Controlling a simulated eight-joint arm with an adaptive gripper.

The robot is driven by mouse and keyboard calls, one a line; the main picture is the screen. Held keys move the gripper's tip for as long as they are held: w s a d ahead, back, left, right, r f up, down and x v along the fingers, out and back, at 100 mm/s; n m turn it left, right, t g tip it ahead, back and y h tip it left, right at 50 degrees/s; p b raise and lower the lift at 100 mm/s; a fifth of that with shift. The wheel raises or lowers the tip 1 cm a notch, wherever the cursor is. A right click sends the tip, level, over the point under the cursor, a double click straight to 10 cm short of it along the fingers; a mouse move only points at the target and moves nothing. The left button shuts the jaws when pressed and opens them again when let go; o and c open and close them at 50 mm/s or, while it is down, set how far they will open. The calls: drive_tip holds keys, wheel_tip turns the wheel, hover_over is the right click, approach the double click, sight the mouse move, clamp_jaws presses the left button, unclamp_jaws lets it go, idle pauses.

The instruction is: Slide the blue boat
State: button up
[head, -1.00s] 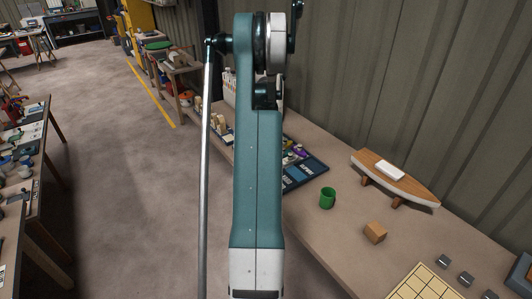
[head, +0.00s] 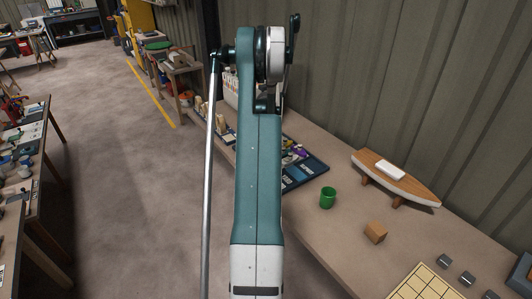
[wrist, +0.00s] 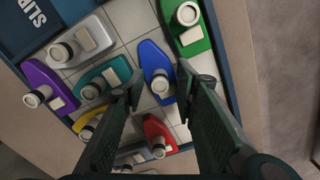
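The blue boat (wrist: 152,55), with a white round funnel, lies in the sliding-boat tray (wrist: 232,60) in the wrist view. My gripper (wrist: 160,82) is open, with one finger on each side of the blue boat. Whether either finger touches it, I cannot tell. A green boat (wrist: 184,47) is at its upper right, a teal boat (wrist: 108,70) to its left and a red boat (wrist: 154,128) below. In the head view my arm hides my gripper and the blue boat; part of the tray (head: 318,174) shows.
On the bench stand a green mug (head: 327,198), a wooden block (head: 375,232), a gridded board (head: 425,284) and a wooden model hull (head: 395,182) on supports.

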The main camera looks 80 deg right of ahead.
clamp_jaws()
drive_tip(key=shift+s+a+b, duration=0.7)
drive_tip(key=shift+s+a, duration=1.65)
drive_tip(key=shift+a, duration=0.05)
unclamp_jaws()
drive_tip(key=shift+s, duration=0.1)
wheel_tip(320, 180, up, 12)
